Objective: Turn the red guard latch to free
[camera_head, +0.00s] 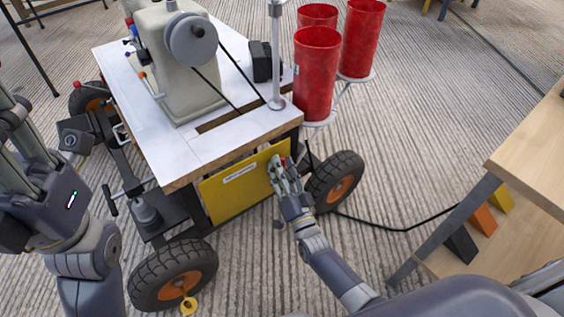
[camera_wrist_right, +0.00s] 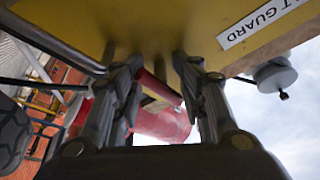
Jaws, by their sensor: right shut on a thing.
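The yellow guard panel (camera_head: 236,190) with a white label (camera_head: 240,173) hangs under the front edge of the white-topped cart. A small bit of red (camera_head: 283,159), the guard latch, shows at the panel's upper right, mostly hidden by my right gripper (camera_head: 281,163). My right gripper is shut on the red latch. In the right wrist view its two fingers (camera_wrist_right: 150,70) reach the yellow panel (camera_wrist_right: 150,25), with red between and behind them; the latch's angle is unclear. My left gripper (camera_head: 12,115) is at the left edge, away from the cart, its fingertips partly cut off.
A sewing machine (camera_head: 180,55) stands on the cart top (camera_head: 150,150). Red cups (camera_head: 316,75) stand in a holder at the cart's right. A black wheel (camera_head: 335,182) is close beside my right gripper. A wooden table (camera_head: 535,150) stands at the right; striped floor lies between.

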